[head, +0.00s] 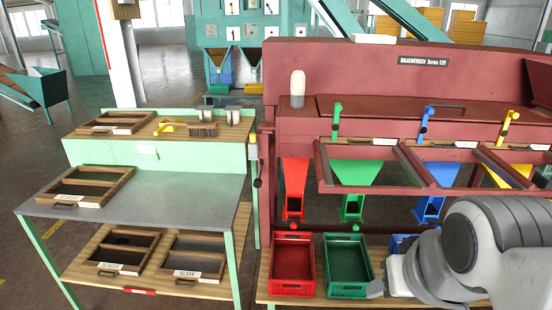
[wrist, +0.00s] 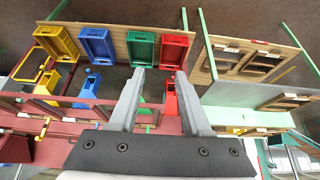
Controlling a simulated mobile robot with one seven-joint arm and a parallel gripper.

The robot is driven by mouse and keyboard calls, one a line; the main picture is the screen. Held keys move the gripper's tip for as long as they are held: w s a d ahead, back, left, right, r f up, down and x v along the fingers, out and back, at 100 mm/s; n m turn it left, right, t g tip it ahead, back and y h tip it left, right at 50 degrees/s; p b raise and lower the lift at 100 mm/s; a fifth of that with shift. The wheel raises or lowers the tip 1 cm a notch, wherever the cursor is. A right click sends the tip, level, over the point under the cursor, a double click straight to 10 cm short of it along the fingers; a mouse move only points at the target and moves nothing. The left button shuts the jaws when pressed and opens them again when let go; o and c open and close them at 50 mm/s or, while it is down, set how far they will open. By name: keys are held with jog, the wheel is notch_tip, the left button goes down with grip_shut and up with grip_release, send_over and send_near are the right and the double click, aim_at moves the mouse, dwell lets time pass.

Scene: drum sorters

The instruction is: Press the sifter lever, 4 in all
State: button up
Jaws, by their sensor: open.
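No lever in view is marked as the sifter lever. Upright green (head: 337,121), blue (head: 426,123) and yellow (head: 507,125) handles stand along the dark red machine (head: 290,62) in the head view. A cream rounded knob on a grey base (head: 297,88) stands at its left end; I cannot tell if it is a lever. My gripper shows in the wrist view (wrist: 161,80), open, with nothing between its fingers. In the head view its end is low at the right, by the green crate, largely hidden by my arm.
Red (head: 292,264) and green (head: 348,265) crates sit on the low shelf under the red (head: 294,188) and green (head: 353,178) chutes. A blue crate (head: 402,243) is partly behind my arm. A green-framed workbench (head: 160,190) with wooden trays stands left.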

grip_shut()
dwell(1.5)
